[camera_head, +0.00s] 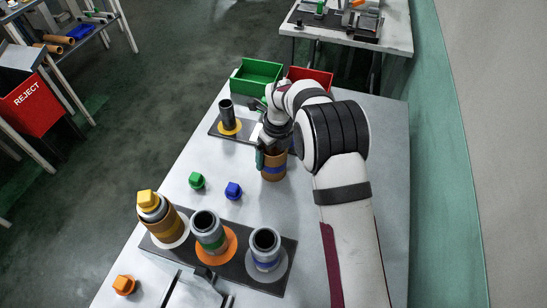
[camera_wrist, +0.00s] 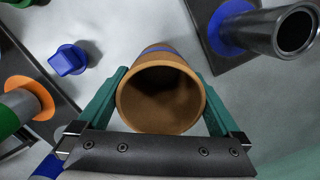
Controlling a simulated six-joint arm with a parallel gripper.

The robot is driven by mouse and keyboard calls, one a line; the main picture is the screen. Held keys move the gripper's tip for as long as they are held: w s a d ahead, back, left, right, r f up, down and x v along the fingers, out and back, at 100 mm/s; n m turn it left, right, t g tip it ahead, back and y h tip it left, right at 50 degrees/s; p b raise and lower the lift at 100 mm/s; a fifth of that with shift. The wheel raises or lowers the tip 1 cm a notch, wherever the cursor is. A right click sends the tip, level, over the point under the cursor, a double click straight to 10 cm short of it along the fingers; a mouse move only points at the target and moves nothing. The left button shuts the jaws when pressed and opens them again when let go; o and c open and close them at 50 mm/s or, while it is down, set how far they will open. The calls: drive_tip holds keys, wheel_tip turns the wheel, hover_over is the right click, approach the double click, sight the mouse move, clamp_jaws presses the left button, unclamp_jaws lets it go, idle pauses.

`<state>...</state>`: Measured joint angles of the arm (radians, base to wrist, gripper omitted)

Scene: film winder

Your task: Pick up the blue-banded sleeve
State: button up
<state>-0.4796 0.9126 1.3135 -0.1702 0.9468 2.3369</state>
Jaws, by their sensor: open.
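The blue-banded sleeve (camera_head: 273,168) is a brown tube with a blue band, standing upright on the grey table (camera_head: 330,215) near its middle. In the wrist view I look into the open mouth of the sleeve (camera_wrist: 160,100), and a strip of its blue band shows beyond the rim. My gripper (camera_wrist: 161,73) is open, with one teal finger on each side of the sleeve. I cannot tell whether either finger touches it. In the head view my gripper (camera_head: 266,153) is at the sleeve's upper part, and my arm hides some of it.
A dark board (camera_head: 222,262) with several posts stands in front. Green (camera_head: 196,181), blue (camera_head: 233,191) and orange (camera_head: 124,285) caps lie on the table. Behind are a dark post (camera_head: 227,115) on a plate, a green bin (camera_head: 257,77) and a red bin (camera_head: 318,80).

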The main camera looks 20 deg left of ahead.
wheel_tip(320, 180, down, 2)
drive_tip(key=shift+w+a, duration=0.1)
drive_tip(key=shift+a, duration=0.05)
drive_tip(key=c, duration=1)
drive_tip(key=shift+r, duration=0.1)
drive_tip(key=d+r, duration=1.1)
drive_tip(key=d, duration=0.1)
drive_tip(key=s+d+r+n+g, duration=0.1)
drive_tip(key=s+d+r+n, duration=0.4)
drive_tip(key=n, duration=0.7)
drive_tip(key=s+d+r+n+g+h, duration=0.1)
drive_tip(key=s+d+r+n, duration=0.5)
drive_tip(key=n, duration=0.6)
wheel_tip(320, 180, up, 4)
drive_tip(key=shift+s+d+f+n, duration=0.15)
drive_tip(key=shift+d+n, duration=0.25)
drive_tip(key=shift+d, duration=0.8)
